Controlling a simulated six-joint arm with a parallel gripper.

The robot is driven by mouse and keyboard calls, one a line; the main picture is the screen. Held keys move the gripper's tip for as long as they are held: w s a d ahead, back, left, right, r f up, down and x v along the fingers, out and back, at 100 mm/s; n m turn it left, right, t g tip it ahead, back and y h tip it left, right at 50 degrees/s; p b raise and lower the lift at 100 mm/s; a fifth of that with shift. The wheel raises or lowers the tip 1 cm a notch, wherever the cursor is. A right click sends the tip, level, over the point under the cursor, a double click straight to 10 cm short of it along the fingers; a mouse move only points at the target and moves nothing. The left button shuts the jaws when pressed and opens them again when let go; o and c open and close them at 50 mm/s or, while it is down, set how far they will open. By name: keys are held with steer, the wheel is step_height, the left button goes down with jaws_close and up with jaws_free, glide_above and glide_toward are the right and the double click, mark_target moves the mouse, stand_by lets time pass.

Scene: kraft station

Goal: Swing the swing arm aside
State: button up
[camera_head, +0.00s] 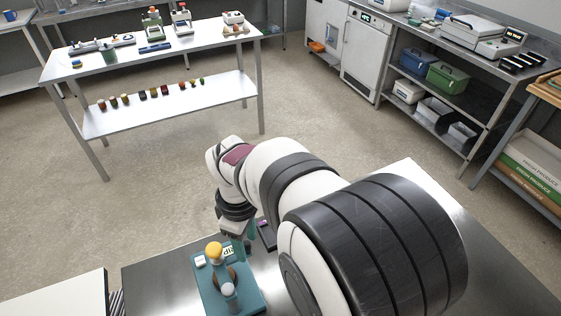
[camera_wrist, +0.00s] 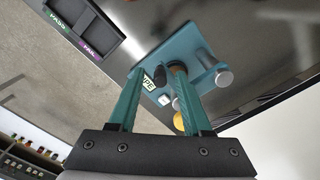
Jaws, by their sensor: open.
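A teal fixture (camera_head: 255,292) lies on the steel bench at the bottom of the head view, and its plate also shows in the wrist view (camera_wrist: 192,42). It carries a yellow-orange knob (camera_head: 214,249), a dark round part, a pale grey-capped post (camera_head: 228,289) and a small white label. I cannot clearly tell which part is the swing arm.
A dark tray marked PASS and FAIL (camera_wrist: 85,28) lies beside the fixture. My arm covers much of the bench in the head view. A white table (camera_head: 175,62) with tools stands at the back left. A shelved counter (camera_head: 470,100) stands at the right. Open floor lies between.

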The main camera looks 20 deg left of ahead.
steer(key=shift+f, duration=0.45)
jaws_close()
stand_by(1.1)
